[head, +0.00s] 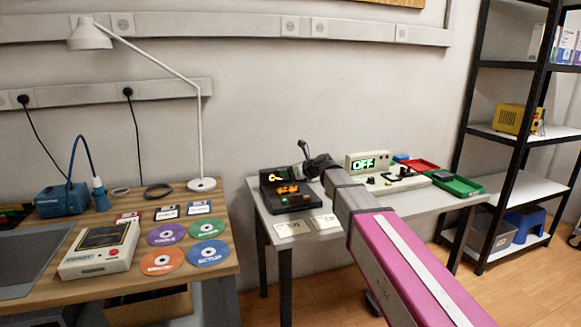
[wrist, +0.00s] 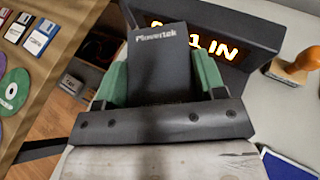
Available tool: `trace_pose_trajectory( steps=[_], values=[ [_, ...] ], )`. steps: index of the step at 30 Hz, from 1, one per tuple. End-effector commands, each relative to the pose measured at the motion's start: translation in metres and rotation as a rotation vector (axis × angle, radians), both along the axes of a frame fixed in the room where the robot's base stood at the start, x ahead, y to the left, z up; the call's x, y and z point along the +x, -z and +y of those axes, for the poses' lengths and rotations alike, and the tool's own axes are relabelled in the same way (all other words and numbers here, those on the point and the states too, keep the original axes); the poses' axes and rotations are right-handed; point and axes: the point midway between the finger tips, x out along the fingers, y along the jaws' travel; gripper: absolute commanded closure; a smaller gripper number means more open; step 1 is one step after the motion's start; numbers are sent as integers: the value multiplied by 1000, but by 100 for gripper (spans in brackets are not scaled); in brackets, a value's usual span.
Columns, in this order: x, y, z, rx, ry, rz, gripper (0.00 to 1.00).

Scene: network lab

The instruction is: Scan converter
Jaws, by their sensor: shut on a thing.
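A black box with white lettering, apparently the converter (wrist: 158,72), is held between the green finger pads of my gripper (wrist: 160,62). In the head view my gripper (head: 318,163) is over the back of the small white table, and the box is hard to make out there. A black device with a lit orange display (head: 288,190) and a yellow symbol stands on that table, left of my gripper. In the wrist view, the device (wrist: 228,30) is just beyond the held box, which covers part of its display text. I cannot tell whether they touch.
A pale console reading OFF (head: 367,162), a red tray (head: 422,165) and a green tray (head: 458,185) are to the right. The left wooden desk (head: 215,270) holds discs and floppies. Two cards lie in front of the device.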

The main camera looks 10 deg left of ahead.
Motion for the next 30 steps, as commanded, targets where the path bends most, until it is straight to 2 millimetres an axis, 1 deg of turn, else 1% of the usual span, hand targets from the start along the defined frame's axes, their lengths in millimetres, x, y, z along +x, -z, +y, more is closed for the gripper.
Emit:
trace_pose_trajectory(
  steps=[3,6,17,22,30],
  values=[
    [0,7,0,1,1,0,68],
    [0,10,0,1,1,-1,68],
    [0,11,0,1,1,-1,68],
    [0,4,0,2,1,-1,68],
    [0,-19,0,0,1,-2,68]
  ],
)
